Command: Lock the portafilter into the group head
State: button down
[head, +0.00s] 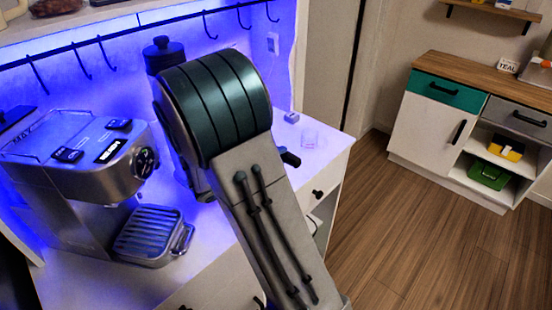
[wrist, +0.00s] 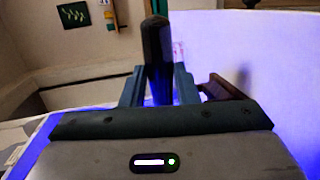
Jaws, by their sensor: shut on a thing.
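The espresso machine (head: 75,170) stands at the left of the white counter in the head view. Its group head, under the front overhang, is hard to make out there, and no portafilter shows locked below it. In the wrist view my gripper (wrist: 159,85) is shut on a black rounded handle (wrist: 158,45), apparently the portafilter's. The handle stands up between the two fingers; the basket end is not visible. In the head view my arm hides the gripper. A small black piece (head: 290,158) shows just right of my arm; I cannot tell what it belongs to.
The drip tray (head: 150,235) sits at the machine's front. A dark canister (head: 163,55) stands at the back, below a rail with hooks (head: 127,36). A brown wooden piece (wrist: 222,88) is beside the gripper.

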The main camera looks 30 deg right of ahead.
jog(key=shift+f+b, duration=2.1)
jog(key=shift+b, duration=0.25)
jog(key=c, duration=1)
grip_release()
jog(key=shift+c, duration=0.2)
